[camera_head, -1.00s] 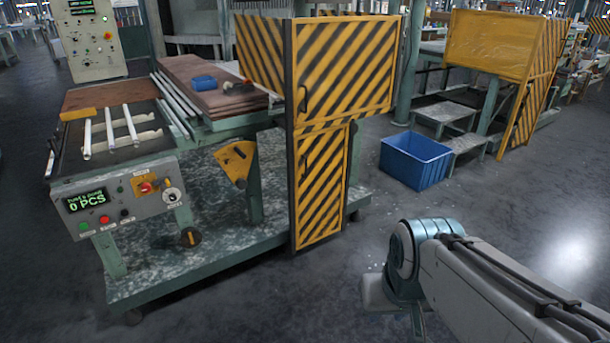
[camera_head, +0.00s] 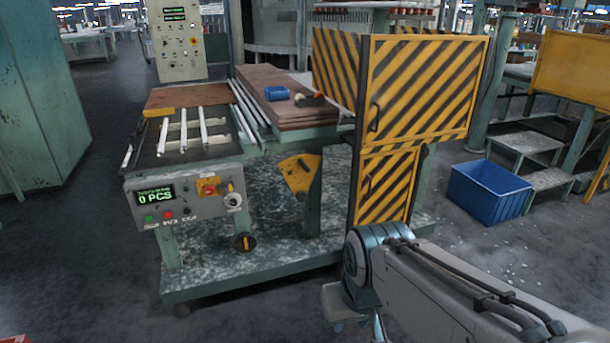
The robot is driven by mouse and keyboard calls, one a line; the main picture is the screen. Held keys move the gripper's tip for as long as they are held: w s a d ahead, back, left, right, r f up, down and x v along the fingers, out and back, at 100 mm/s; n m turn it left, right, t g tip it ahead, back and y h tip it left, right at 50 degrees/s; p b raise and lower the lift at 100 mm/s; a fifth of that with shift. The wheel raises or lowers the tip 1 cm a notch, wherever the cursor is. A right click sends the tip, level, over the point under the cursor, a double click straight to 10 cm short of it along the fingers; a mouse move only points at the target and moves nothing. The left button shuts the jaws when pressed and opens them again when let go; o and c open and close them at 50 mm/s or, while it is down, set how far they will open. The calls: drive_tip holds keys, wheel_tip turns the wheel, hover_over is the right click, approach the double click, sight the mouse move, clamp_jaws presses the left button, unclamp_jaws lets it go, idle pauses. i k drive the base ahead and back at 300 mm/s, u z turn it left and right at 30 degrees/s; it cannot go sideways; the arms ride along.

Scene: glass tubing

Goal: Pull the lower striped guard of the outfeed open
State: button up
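My gripper is not visible; the arm's far end runs out of the bottom of the picture.
A control panel (camera_head: 188,197) reading "0 PCS" fronts the green outfeed bench. Glass tubes (camera_head: 183,130) lie on its rack. A blue crate (camera_head: 489,192) stands on the floor to the right. A green cabinet (camera_head: 40,100) is at far left.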

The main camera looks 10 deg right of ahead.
sight(394, 169)
drive_tip(key=u, duration=0.15)
drive_tip(key=i, duration=0.9)
drive_tip(key=z, duration=0.8)
drive_tip(key=i, duration=0.7)
drive_tip(key=z, duration=0.75)
